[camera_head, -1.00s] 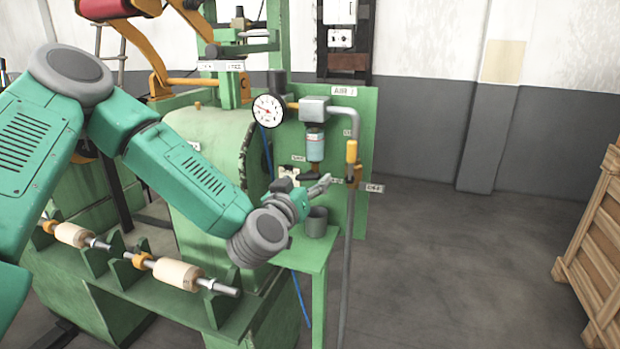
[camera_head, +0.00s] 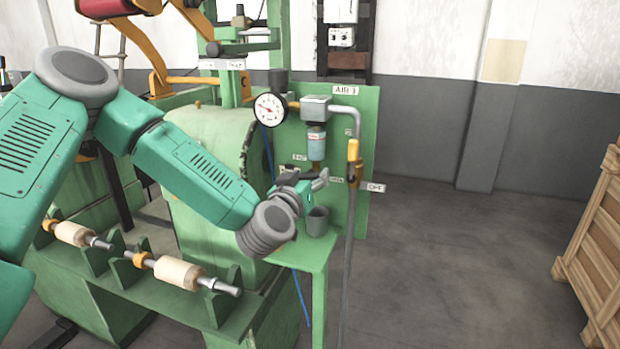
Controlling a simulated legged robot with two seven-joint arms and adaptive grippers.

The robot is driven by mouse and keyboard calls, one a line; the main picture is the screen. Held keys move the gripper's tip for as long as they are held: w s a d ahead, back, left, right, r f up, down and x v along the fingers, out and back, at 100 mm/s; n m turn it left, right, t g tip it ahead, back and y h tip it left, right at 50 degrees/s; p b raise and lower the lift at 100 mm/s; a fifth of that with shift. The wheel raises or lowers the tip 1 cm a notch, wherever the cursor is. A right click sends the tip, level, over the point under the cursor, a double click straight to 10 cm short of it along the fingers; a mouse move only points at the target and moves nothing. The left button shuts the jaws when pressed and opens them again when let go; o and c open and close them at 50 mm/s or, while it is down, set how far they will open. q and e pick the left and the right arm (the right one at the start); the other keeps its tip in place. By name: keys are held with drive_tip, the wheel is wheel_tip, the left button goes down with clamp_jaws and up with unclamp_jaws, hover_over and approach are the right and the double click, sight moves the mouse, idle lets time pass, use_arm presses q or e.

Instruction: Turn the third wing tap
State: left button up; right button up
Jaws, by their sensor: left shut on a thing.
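My left gripper (camera_head: 319,181) is in front of the green panel, just below a blue filter bowl (camera_head: 316,143). Its fingers are shut on the wing tap under the bowl; the fingers hide most of the tap, and a brass-coloured bit (camera_head: 316,168) shows between bowl and gripper. Small label plates stand on both sides of the tap, partly covered and too small to read surely. My right gripper is not in view.
A yellow-handled valve (camera_head: 353,150) on a grey pipe stands close right of my gripper, by an OFF plate (camera_head: 376,188). A grey cup (camera_head: 317,221) stands below on a green stand (camera_head: 300,254). A pressure gauge (camera_head: 269,109) hangs upper left.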

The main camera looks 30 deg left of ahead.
use_arm(q)
drive_tip(key=n+b, duration=0.1)
drive_tip(key=n, duration=0.2)
drive_tip(key=shift+f+n+b, duration=0.1)
drive_tip(key=shift+n+b, duration=0.3)
drive_tip(key=n+b, duration=0.2)
drive_tip(key=n, duration=0.1)
drive_tip(key=shift+n, duration=0.4)
drive_tip(key=n+b, duration=0.2)
drive_tip(key=n, duration=0.2)
drive_tip(key=shift+n+b, duration=1.25)
drive_tip(key=shift+n, duration=0.85)
